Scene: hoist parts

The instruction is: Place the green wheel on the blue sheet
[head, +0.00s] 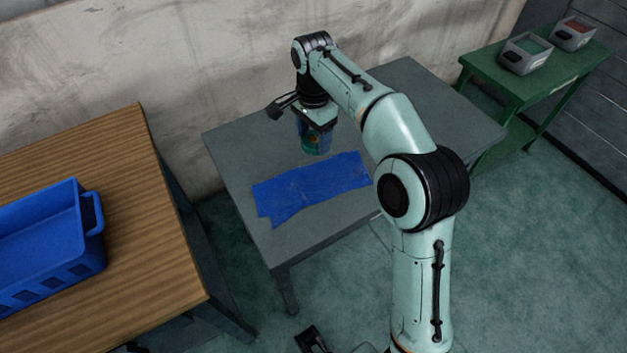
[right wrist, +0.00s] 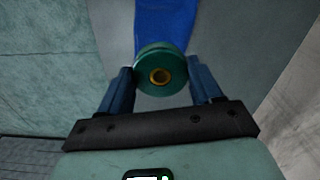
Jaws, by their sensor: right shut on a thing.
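The green wheel (right wrist: 150,58) has a yellow hub and sits between the two blue fingers of my right gripper (right wrist: 160,75) in the right wrist view. My right gripper (head: 315,146) is shut on it and points down over the grey table in the head view. The wheel is mostly hidden there, with a little green showing low between the fingers. The blue sheet (head: 312,187) lies flat on the grey table, its edges uneven. In the head view the wheel appears just behind the sheet's far edge; its height above the table is unclear. My left gripper is not in view.
The grey table (head: 423,98) is bare around the sheet. A wooden table (head: 150,240) with a blue crate (head: 88,212) stands at left. A green table (head: 545,86) at the back right holds two small bins (head: 525,54). A wall rises behind the grey table.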

